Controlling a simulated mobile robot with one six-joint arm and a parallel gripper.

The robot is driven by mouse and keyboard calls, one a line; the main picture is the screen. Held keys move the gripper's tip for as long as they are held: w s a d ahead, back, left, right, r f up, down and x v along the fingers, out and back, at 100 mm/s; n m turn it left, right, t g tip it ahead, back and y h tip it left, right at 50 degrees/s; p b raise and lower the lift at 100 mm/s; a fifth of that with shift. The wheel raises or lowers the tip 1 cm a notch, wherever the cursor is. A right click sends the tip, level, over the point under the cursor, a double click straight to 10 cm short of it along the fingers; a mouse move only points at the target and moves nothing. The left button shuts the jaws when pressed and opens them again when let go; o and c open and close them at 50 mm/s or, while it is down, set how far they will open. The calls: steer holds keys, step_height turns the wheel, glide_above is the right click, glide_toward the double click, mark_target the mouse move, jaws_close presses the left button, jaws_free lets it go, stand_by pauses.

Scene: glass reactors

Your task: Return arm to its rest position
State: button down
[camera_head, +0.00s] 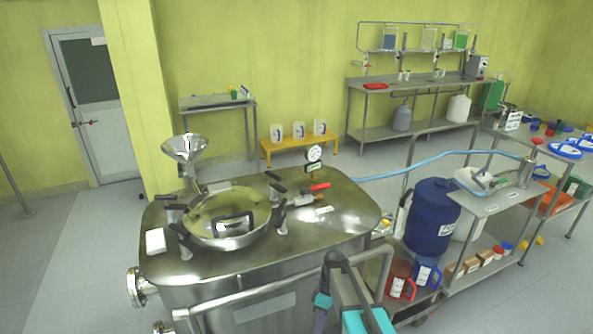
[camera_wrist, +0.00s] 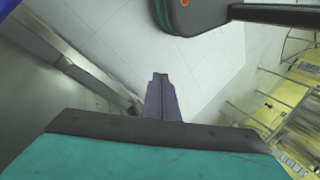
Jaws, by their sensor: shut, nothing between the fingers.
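My gripper (camera_wrist: 160,80) shows in the wrist view, its two dark fingers together with nothing between them. It points at the pale tiled floor (camera_wrist: 205,60) and touches nothing that I can see. In the head view, grey and teal parts of my arm stand at the bottom centre, in front of the steel reactor (camera_head: 330,225). I cannot make out the fingertips in the head view.
The reactor's lid has a round hatch (camera_head: 228,241), a funnel (camera_head: 186,149) and a gauge (camera_head: 314,154). A steel cart (camera_head: 495,204) with a blue drum (camera_head: 432,215) stands to the right. A blue hose (camera_head: 430,160) runs between them. Open floor (camera_head: 75,240) lies at left.

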steer(key=s+d+f+m+h+b, duration=0.1)
steer(key=s+d+f+m, duration=0.2)
steer(key=s+f, duration=0.3)
steer(key=s+d+f+m+b, duration=0.1)
steer(key=s+d+f+m, duration=0.3)
steer(key=s, duration=0.9)
steer(key=s+d+f+m+h+b, duration=0.1)
steer(key=s+d+f+m, duration=0.2)
steer(key=s+f+m, duration=0.3)
steer(key=s+f, duration=0.3)
steer(key=f, duration=0.1)
steer(key=shift+s+d+h, duration=0.15)
steer(key=shift+s+h, duration=0.1)
steer(key=shift+h, duration=0.05)
